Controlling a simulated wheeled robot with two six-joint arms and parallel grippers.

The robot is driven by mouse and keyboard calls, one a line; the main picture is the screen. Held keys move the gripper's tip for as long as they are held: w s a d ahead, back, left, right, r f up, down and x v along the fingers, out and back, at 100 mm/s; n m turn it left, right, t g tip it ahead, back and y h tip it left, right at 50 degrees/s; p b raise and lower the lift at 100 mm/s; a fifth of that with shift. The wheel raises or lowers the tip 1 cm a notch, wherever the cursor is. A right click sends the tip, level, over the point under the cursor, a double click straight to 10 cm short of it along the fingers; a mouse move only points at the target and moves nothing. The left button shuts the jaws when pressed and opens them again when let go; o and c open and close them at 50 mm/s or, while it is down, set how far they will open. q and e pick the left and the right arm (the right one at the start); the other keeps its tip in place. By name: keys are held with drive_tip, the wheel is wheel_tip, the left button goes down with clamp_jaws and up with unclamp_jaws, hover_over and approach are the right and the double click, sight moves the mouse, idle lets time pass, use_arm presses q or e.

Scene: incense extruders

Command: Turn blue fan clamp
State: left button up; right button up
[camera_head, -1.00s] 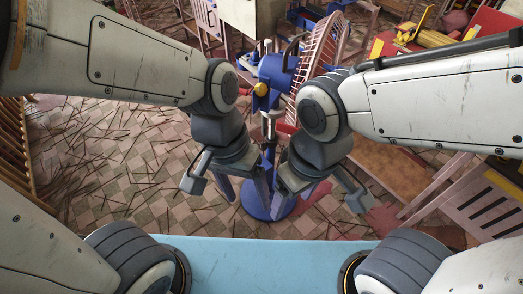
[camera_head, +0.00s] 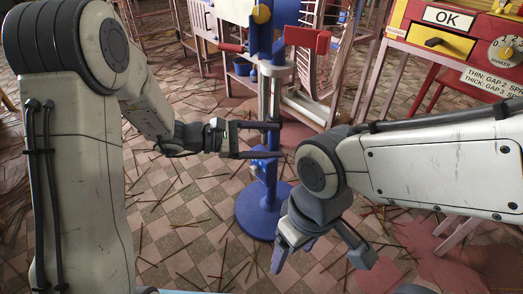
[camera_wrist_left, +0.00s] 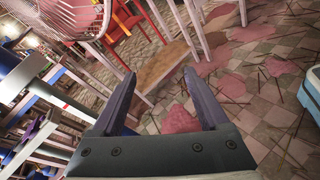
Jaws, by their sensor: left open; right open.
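The blue fan stand has a round blue base (camera_head: 264,212) on the floor and an upright pole. A blue clamp-like part (camera_head: 262,167) sits low on the pole; a yellow knob (camera_head: 262,14) shows at the top. My left gripper (camera_head: 279,140) is open, its fingers one above the other, overlapping the pole just above that blue part; I cannot tell whether they touch it. In the left wrist view the open fingers (camera_wrist_left: 170,85) have nothing between them but floor and furniture behind. My right gripper (camera_head: 318,262) is open and empty, right of the base and lower in the picture.
A red part (camera_head: 307,39) and a wire guard stand near the pole's top. A yellow and red machine with an OK label (camera_head: 449,17) and a shaker dial (camera_head: 505,49) is at upper right. The tiled floor has scattered sticks; the floor left of the base holds only sticks.

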sight(262, 133)
use_arm(q)
drive_tip(key=w+a+f+n+t+y+b, duration=0.1)
drive_tip(key=w+a+f+n+t+b, duration=0.65)
drive_tip(key=w+a+f, duration=0.25)
drive_tip(key=shift+m, duration=0.35)
drive_tip(key=b+x, duration=0.2)
drive_tip(key=x, duration=0.3)
drive_tip(key=b+x, duration=0.2)
drive_tip(key=x, duration=0.3)
drive_tip(key=shift+w, duration=0.4)
drive_tip(key=shift+r, duration=0.1)
use_arm(e)
wheel_tip(262, 133, down, 14)
use_arm(q)
clamp_jaws()
